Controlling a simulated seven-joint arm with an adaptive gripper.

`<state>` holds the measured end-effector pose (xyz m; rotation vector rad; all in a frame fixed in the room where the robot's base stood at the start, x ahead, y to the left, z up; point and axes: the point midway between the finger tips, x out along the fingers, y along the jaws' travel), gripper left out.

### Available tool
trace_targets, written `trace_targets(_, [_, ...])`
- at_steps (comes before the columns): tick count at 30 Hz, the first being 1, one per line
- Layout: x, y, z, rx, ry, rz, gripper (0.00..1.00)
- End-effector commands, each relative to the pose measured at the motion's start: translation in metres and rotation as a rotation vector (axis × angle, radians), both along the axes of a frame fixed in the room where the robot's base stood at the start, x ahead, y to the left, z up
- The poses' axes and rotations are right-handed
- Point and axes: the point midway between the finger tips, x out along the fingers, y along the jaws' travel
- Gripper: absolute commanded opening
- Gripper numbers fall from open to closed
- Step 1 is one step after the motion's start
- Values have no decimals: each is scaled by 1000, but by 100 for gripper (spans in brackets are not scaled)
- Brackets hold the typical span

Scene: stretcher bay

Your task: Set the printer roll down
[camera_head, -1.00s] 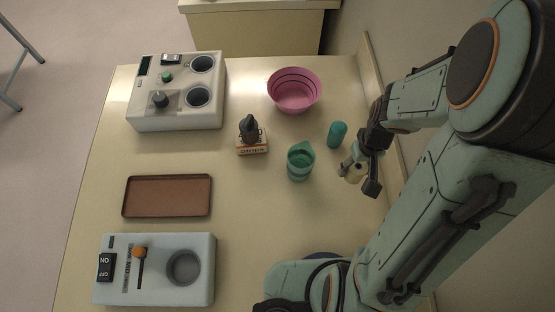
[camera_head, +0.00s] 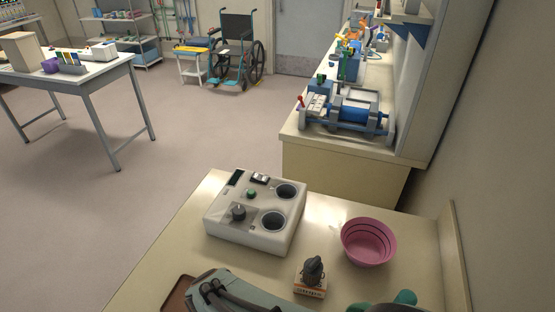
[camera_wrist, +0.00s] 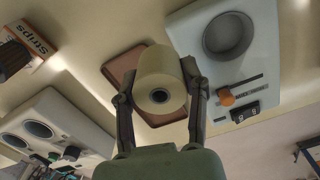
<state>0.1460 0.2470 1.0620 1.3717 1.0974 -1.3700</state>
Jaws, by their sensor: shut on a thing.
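The printer roll (camera_wrist: 160,100) is a cream-white cylinder with a grey-cored end, seen in the wrist view. My gripper (camera_wrist: 158,72) is shut on it, with one finger on each side. The roll is held up in the air and hides part of the brown tray (camera_wrist: 115,65) behind it; I cannot tell the gap. In the head view only a corner of the tray (camera_head: 176,297) shows at the bottom edge, beside my arm. My gripper and the roll are not visible in the head view.
A white device with two wells (camera_head: 255,222) stands on the table, near a pink bowl (camera_head: 368,242) and a small box (camera_head: 310,284) with a dark object on top. The wrist view shows a pale device with an orange knob (camera_wrist: 227,98). Table between the two-well device and bowl is bare.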

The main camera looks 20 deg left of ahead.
Motion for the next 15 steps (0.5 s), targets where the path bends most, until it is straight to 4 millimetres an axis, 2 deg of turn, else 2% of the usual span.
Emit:
trace_targets(8, [39,66,-36,-3,1,0,7])
trace_targets(12, [52,86,-66,-3,1,-2,7])
trace_targets(15, [57,96,-79,-2,0,-2,7])
